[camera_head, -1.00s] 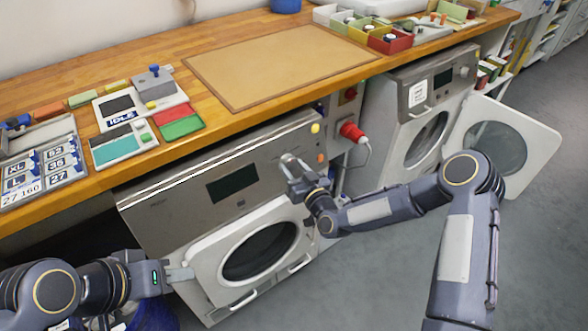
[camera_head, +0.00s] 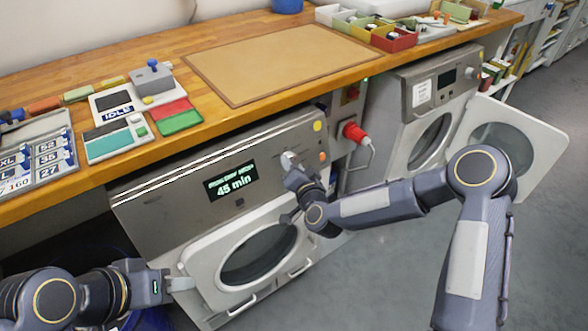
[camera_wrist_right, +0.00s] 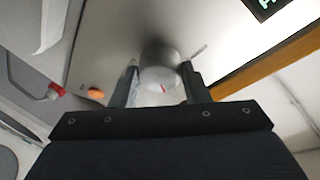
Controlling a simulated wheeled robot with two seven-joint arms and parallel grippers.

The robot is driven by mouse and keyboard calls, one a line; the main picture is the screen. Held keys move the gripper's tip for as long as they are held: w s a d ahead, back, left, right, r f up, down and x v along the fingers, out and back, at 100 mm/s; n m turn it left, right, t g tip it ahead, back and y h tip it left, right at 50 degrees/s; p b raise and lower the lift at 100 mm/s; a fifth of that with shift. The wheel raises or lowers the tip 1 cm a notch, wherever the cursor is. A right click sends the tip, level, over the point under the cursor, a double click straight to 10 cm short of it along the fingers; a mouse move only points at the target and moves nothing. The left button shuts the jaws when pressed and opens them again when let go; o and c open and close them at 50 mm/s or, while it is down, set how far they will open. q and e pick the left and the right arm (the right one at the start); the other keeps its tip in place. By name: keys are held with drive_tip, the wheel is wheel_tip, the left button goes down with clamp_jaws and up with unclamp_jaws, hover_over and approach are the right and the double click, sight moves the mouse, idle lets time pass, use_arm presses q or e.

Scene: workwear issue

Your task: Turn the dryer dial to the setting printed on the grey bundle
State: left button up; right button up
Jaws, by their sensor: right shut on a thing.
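The dryer (camera_head: 160,205) stands under the wooden counter with its round-windowed door closed. Its display (camera_head: 232,183) is lit and reads "45 min" under a smaller line too blurred to read. My right gripper (camera_head: 290,164) is shut on the silver dial at the right of the panel. In the right wrist view the dial (camera_wrist_right: 160,70) sits between the two fingers (camera_wrist_right: 160,88), with a small red mark on its face. My left gripper (camera_head: 182,284) is at the lower left edge of the dryer door; its jaw opening is unclear. I see no grey bundle.
A yellow button (camera_head: 317,126) and an orange button (camera_head: 322,156) are near the dial. A brown mat (camera_head: 280,60) lies on the counter.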

drive_tip(key=shift+m, duration=0.6)
drive_tip(key=o, duration=1)
drive_tip(key=shift+c, duration=0.2)
drive_tip(key=v, duration=0.8)
drive_tip(key=shift+a+r, duration=0.1)
drive_tip(key=shift+r, duration=0.05)
